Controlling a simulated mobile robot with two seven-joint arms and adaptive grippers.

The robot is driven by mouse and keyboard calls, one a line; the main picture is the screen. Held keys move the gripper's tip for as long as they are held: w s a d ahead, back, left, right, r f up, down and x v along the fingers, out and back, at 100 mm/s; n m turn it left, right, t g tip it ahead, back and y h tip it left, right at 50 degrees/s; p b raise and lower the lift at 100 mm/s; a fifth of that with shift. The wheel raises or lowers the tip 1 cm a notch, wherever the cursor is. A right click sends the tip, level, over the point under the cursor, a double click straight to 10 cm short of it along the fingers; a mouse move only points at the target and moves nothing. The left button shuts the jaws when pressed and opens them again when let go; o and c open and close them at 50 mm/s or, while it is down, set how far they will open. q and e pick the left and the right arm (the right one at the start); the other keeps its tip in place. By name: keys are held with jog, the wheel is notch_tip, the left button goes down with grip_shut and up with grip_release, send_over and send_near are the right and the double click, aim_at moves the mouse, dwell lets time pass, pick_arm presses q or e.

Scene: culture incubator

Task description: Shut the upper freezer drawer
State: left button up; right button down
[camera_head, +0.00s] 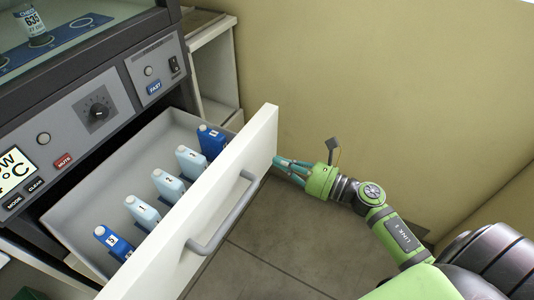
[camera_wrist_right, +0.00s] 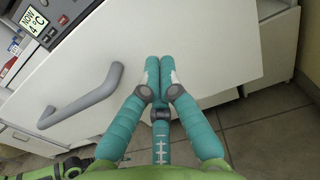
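The upper drawer stands open, and its white front (camera_head: 222,205) with a grey bar handle (camera_head: 222,215) faces me. The front (camera_wrist_right: 205,40) and handle (camera_wrist_right: 85,98) also show in the right wrist view. My right gripper (camera_head: 279,164) is near the right end of the front, to the right of the handle. In the wrist view its teal fingers (camera_wrist_right: 160,70) lie side by side, shut and empty, with the tips over the front panel. I cannot tell whether they touch it.
Several blue and pale blue bottles (camera_head: 168,186) stand in the grey drawer tray (camera_head: 75,205). A control panel (camera_head: 85,115) with a dial is above it. A white shelf unit (camera_head: 212,75) and a beige wall are behind. Tiled floor (camera_head: 265,255) is free before the drawer.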

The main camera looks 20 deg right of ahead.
aim_at(257, 153)
jog(key=x, duration=0.4)
jog(key=shift+w+p, duration=0.1)
jog(key=shift+p, duration=0.2)
pick_arm(q)
jog(key=shift+a, duration=0.1)
pick_arm(e)
jog(key=shift+w+a, duration=0.1)
jog(key=shift+a, duration=0.05)
